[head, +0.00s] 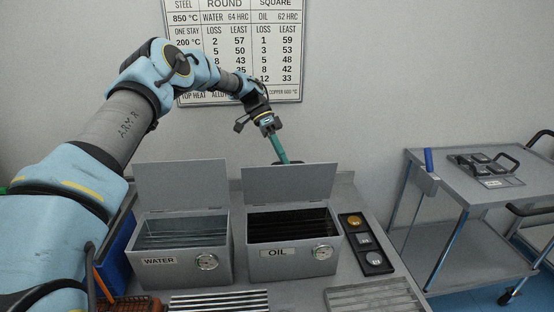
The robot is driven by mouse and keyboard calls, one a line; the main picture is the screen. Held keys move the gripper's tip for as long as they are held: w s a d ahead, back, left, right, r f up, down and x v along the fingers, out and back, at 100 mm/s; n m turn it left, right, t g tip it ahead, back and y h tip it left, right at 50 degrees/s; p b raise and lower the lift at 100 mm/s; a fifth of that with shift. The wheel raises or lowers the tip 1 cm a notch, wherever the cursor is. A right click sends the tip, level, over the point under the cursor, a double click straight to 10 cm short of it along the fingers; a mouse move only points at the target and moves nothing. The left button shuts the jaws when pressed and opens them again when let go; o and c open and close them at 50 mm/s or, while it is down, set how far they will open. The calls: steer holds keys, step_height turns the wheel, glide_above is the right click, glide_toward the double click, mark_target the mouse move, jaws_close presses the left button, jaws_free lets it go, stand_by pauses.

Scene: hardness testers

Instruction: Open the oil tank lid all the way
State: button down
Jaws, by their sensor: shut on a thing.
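The oil tank (292,264) is a grey box marked OIL with a round dial, standing on the bench. Its lid (289,184) stands up at the back edge, close to upright, and the dark inside shows. My gripper (268,125) is above and behind the lid, shut on a teal rod (278,147). The rod slants down and its lower end is hidden behind the lid's top edge. I cannot tell whether the rod touches the lid.
The water tank (182,264), its lid (181,185) also up, stands to the left. A black tray (352,219) with several round and square pieces lies to the right. Metal racks (375,297) lie in front. A grey cart (462,192) stands at far right. A wall chart (235,50) hangs behind.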

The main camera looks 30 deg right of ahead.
steer(key=w+f, duration=0.1)
steer(key=w+d+f+b, duration=0.1)
steer(key=w, duration=0.2)
steer(key=shift+w+d+f+b, duration=0.15)
steer(key=shift+d+f+b, duration=0.15)
steer(key=shift+f+b, duration=0.1)
steer(key=shift+w, duration=0.25)
steer(key=c, duration=1)
jaws_free()
steer(key=shift+w+d+f, duration=0.15)
steer(key=shift+o, duration=1)
steer(key=shift+d+r, duration=0.1)
steer(key=shift+r, duration=0.2)
